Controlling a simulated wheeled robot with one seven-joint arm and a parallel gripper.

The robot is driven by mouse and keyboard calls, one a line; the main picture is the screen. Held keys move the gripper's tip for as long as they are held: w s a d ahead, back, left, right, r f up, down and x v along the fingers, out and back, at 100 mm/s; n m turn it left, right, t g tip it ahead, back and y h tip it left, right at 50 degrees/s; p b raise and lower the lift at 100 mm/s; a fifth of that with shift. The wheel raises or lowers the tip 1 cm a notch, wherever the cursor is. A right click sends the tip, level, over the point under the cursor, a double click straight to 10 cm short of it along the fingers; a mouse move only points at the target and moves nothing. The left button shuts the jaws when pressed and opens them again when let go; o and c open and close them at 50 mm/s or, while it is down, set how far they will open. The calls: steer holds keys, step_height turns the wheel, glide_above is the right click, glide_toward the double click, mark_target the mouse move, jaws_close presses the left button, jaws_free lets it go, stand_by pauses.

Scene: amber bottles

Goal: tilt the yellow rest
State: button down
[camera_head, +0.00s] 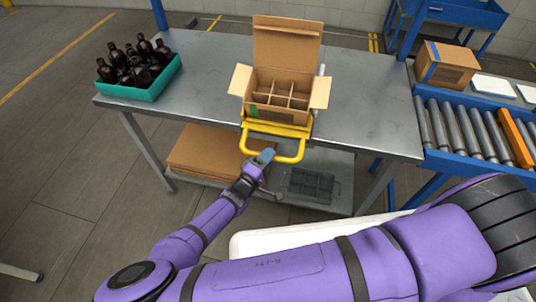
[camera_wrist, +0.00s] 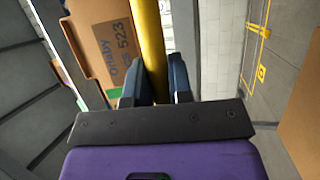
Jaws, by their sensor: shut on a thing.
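The yellow rest (camera_head: 249,123) is at the front edge of the grey table, with a looped handle reaching out past the edge. An open cardboard box (camera_head: 274,81) with dividers sits on the rest, its flaps spread. My gripper (camera_head: 262,160) is at the lower part of the handle loop. In the wrist view the yellow bar (camera_wrist: 150,45) runs between the two dark fingers (camera_wrist: 161,85), which are shut on it. The box's printed side (camera_wrist: 108,40) shows behind the bar. The rest's far parts are hidden under the box.
A teal crate (camera_head: 152,92) of amber bottles (camera_head: 136,62) stands at the table's left. A roller conveyor (camera_head: 470,130) with a closed box (camera_head: 446,66) is at the right. Flat cardboard (camera_head: 205,150) and a dark divided tray (camera_head: 311,185) lie on the lower shelf. The table right of the box is clear.

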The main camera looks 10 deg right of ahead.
steer(key=c, duration=1.1)
jaws_free()
steer(key=shift+f, duration=0.1)
steer(key=shift+o, duration=0.2)
steer(key=v, duration=1)
steer(key=shift+s+a+f, duration=0.15)
steer(key=shift+s+a, duration=0.1)
steer(key=shift+s, duration=0.05)
steer(key=w+d+r+m+g+y, duration=0.25)
steer(key=d+r+g, duration=0.25)
steer(key=r, duration=0.6)
steer(key=w+d+r+m+g+y, duration=0.1)
steer(key=d+r+m+g+y, duration=0.15)
steer(key=d+r+g, duration=0.6)
steer(key=w+d+r+m+g+y, duration=0.2)
steer(key=d+r+g+y, duration=0.1)
steer(key=r, duration=1.1)
steer(key=s+d+r+m+t+y, duration=0.1)
steer(key=s+d+r+t+y, duration=0.3)
steer(key=d+r, duration=0.65)
steer(key=s+d+r+t, duration=0.1)
steer(key=s+d+r, duration=0.1)
steer(key=s+r, duration=0.2)
steer(key=s+d+r+t+y, duration=0.1)
steer(key=s+r, duration=0.3)
steer(key=s, duration=0.4)
steer(key=shift+s+d+r+m+t+y, duration=0.2)
steer(key=shift+s+d+m+t+y, duration=0.15)
steer(key=shift+d+t, duration=0.35)
